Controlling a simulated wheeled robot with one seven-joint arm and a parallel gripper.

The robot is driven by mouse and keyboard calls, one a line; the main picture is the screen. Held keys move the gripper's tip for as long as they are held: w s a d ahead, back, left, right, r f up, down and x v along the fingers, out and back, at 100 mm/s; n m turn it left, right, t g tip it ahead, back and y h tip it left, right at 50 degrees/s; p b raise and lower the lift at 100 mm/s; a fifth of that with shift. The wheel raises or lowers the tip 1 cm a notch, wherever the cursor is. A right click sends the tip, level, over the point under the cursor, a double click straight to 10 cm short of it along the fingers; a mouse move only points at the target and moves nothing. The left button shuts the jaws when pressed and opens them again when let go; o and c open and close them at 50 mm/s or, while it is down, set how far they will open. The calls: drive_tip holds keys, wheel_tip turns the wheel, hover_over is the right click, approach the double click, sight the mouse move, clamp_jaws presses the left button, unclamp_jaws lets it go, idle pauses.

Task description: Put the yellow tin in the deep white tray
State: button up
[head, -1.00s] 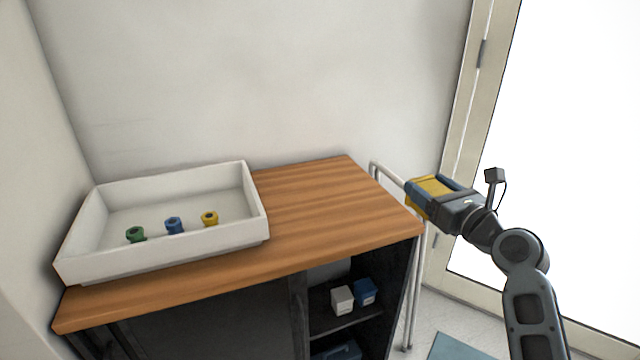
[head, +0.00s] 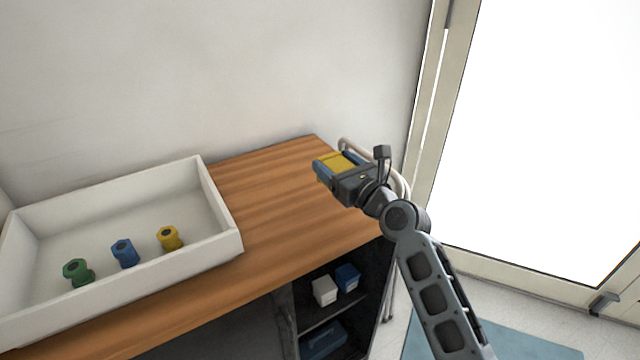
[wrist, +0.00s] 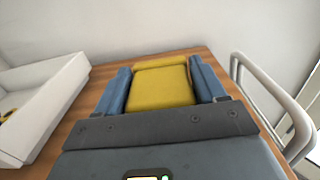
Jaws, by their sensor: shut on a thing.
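The yellow tin (head: 338,163) is held between the blue fingers of my gripper (head: 337,166), above the right end of the wooden top. In the wrist view the tin (wrist: 160,86) fills the space between the two fingers. The deep white tray (head: 228,243) stands on the left part of the wooden top, to the left of my gripper and apart from it. A green, a blue and a yellow fitting (head: 170,238) stand inside the tray. The tray wall (wrist: 45,110) also shows at the left of the wrist view.
The wooden top (head: 270,210) is bare between the tray and my gripper. A white tubular rail (wrist: 270,95) stands at its right end. A white box (head: 324,290) and a blue box (head: 347,277) sit on the shelf below. A wall is behind.

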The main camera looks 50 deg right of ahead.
sight(322, 185)
drive_tip(key=shift+w+a+f, duration=0.8)
drive_tip(key=shift+w+a, duration=0.25)
drive_tip(key=shift+w, duration=0.05)
drive_tip(key=shift+f+b, duration=1)
drive_tip(key=shift+f, duration=1.1)
drive_tip(key=shift+f, duration=0.15)
drive_tip(key=o, duration=1.4)
